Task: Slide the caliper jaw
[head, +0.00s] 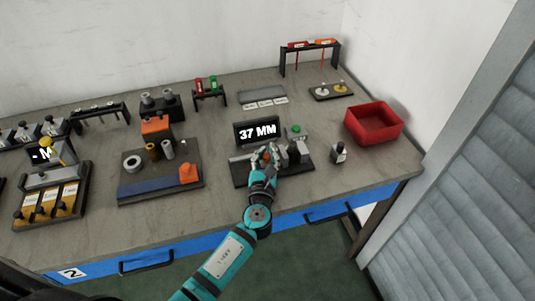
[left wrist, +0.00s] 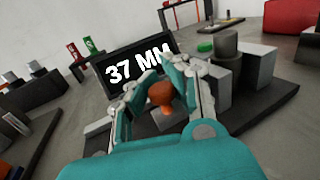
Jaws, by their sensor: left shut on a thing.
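The caliper fixture is a dark base (head: 240,176) at the front of the bench, with a display (head: 257,132) behind it reading "37 MM". My left gripper (left wrist: 160,92) is shut on the orange knob (left wrist: 161,97) of the caliper jaw. A grey block of the jaw (left wrist: 168,120) shows below the knob. In the head view my gripper (head: 265,160) covers most of the jaw. To its right on the base stand grey blocks (left wrist: 256,75) and a dark grey cylinder (left wrist: 226,48). Contact between jaw and cylinder cannot be told. My right gripper is not in view.
A small dark block with a light top (head: 338,153) stands just right of the fixture. A red bin (head: 373,124) is further right. A board with rings and cylinders (head: 165,187) lies to the left. Bare bench lies between the board and the fixture.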

